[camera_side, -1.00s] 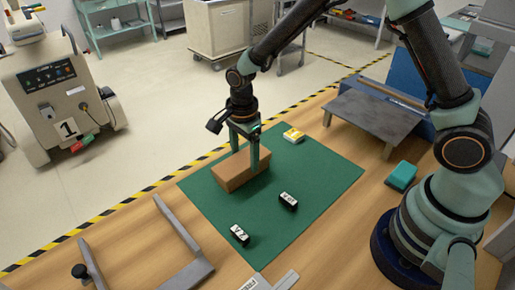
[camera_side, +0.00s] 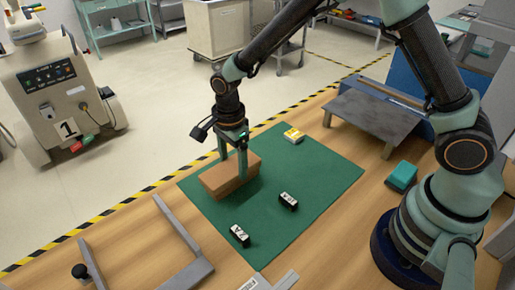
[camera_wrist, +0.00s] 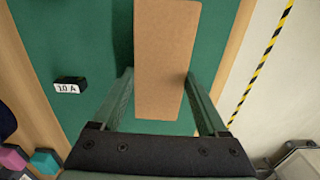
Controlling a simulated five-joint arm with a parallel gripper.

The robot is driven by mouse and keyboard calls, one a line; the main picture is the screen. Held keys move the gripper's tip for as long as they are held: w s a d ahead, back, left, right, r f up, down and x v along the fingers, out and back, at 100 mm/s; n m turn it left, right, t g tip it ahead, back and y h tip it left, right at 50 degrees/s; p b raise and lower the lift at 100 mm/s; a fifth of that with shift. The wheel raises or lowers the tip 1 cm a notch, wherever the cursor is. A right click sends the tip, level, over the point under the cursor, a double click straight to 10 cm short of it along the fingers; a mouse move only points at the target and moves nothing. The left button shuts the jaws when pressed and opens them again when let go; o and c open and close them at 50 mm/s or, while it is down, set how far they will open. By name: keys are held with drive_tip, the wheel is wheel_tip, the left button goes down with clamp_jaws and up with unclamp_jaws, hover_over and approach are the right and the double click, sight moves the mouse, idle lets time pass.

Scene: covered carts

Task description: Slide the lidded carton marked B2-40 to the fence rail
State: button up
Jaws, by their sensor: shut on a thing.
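A plain brown carton (camera_side: 224,185) sits on the green mat, near its left edge. It also shows in the wrist view (camera_wrist: 165,50), running lengthwise up the picture. No B2-40 mark is readable on the sides I see. My gripper (camera_side: 233,168) points down, with one finger on each long side of the carton, and is shut on it. Grey rails stand on the wooden table at the lower left: an angled one (camera_side: 178,228) and a straight one with a black knob (camera_side: 91,262). I cannot tell which is the fence rail.
Two small black blocks with white labels lie on the mat (camera_side: 288,201), (camera_side: 239,236), right of and below the carton. A yellow-and-white box (camera_side: 293,135) lies at the mat's far edge. A grey raised platform (camera_side: 368,123) and a teal block (camera_side: 402,177) stand at right.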

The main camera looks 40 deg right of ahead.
drive_tip(key=shift+a, duration=4.65)
